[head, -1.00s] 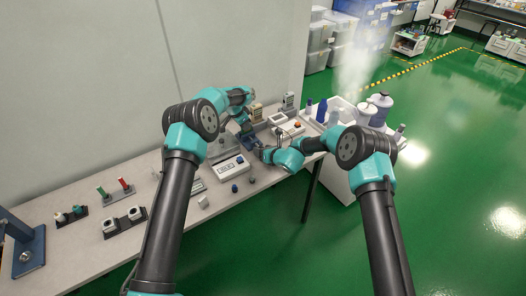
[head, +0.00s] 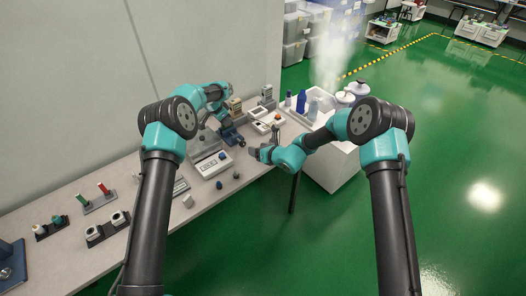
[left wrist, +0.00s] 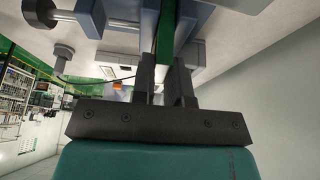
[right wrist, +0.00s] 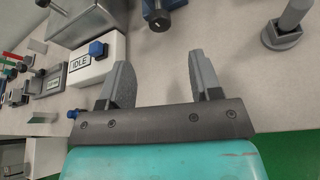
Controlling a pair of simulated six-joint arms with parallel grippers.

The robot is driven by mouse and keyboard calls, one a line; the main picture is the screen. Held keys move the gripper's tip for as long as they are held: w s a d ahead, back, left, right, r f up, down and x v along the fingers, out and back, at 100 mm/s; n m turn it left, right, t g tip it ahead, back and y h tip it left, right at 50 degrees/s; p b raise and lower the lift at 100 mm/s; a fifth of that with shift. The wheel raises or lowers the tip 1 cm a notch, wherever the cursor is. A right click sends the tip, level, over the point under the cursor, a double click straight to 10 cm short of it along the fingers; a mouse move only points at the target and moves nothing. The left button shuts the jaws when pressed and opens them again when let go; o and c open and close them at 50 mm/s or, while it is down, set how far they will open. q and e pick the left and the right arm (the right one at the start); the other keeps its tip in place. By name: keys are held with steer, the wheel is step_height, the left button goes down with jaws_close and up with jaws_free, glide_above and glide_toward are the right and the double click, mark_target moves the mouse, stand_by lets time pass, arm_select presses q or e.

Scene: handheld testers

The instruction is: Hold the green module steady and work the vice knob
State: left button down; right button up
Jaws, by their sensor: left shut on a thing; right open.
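The green module (left wrist: 165,32) is a thin green board standing between the blue jaws of the vice (left wrist: 211,22) in the left wrist view. My left gripper (left wrist: 166,68) is shut on its near edge. In the head view the vice (head: 233,138) is below my left gripper (head: 222,118), and the module is too small to make out. The dark round vice knob (right wrist: 160,21) shows at the top of the right wrist view, beyond the fingertips. My right gripper (right wrist: 157,68) is open and empty, apart from the knob. In the head view it is right of the vice.
A white tester (right wrist: 95,62) reading IDLE, with a blue button, stands left of my right fingers. A grey stand (right wrist: 283,32) is to their right. Bottles in a white bin (head: 318,98) stand beyond the bench end. The bench's front edge is close to my right gripper.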

mark_target(244, 145)
steer(key=shift+v, duration=1.45)
steer(key=shift+a, duration=0.1)
steer(key=shift+s+a+n+t, duration=0.25)
steer(key=shift+n+t, duration=0.05)
steer(key=shift+n, duration=0.3)
steer(key=shift+s+a+n+h, duration=0.15)
steer(key=shift+s+n+h, duration=0.05)
steer(key=shift+n+h, duration=0.35)
steer(key=shift+a+t, duration=0.1)
steer(key=shift+t, duration=0.2)
steer(key=x, duration=1.2)
steer(key=shift+c, duration=0.3)
